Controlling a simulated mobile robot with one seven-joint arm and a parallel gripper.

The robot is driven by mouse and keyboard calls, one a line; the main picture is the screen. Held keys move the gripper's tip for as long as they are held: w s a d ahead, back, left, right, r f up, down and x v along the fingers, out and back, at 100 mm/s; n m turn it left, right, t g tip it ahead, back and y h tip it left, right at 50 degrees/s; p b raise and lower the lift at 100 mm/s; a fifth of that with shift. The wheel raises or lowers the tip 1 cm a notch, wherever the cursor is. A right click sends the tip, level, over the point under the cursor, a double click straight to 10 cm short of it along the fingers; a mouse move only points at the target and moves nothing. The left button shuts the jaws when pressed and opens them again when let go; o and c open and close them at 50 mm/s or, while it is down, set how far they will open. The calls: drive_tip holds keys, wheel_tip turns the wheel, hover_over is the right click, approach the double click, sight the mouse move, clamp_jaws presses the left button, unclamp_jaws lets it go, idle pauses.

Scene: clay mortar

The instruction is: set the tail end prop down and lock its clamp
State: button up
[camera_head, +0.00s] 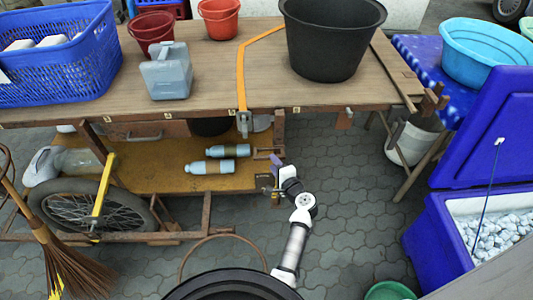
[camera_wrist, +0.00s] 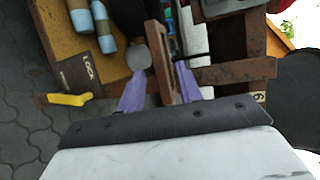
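My gripper (camera_wrist: 161,82) has two purple fingers standing apart. A rusty brown bar with a long slot (camera_wrist: 158,58), which looks like the tail end prop, lies between them in the wrist view; I cannot tell whether they touch it. A dark block marked LOCK (camera_wrist: 80,73), apparently the clamp, is left of the fingers, with a yellow lever (camera_wrist: 68,99) sticking out left. A grey round disc (camera_wrist: 138,57) is by the left fingertip. In the head view my gripper (camera_head: 277,170) is at the right end of the cart's lower deck (camera_head: 150,174), partly hiding the prop and clamp.
Two bottles (camera_head: 228,151) lie on the lower deck. The wooden tabletop (camera_head: 215,60) overhangs, carrying a black tub (camera_head: 333,40) and an orange strap (camera_head: 241,75). A rusty crossbar (camera_wrist: 235,72) is right of my fingers. Paving (camera_head: 350,215) is open to the right, before the blue cooler (camera_head: 435,235).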

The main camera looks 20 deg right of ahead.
drive_tip(key=x, duration=0.6)
drive_tip(key=shift+w, duration=0.45)
clamp_jaws()
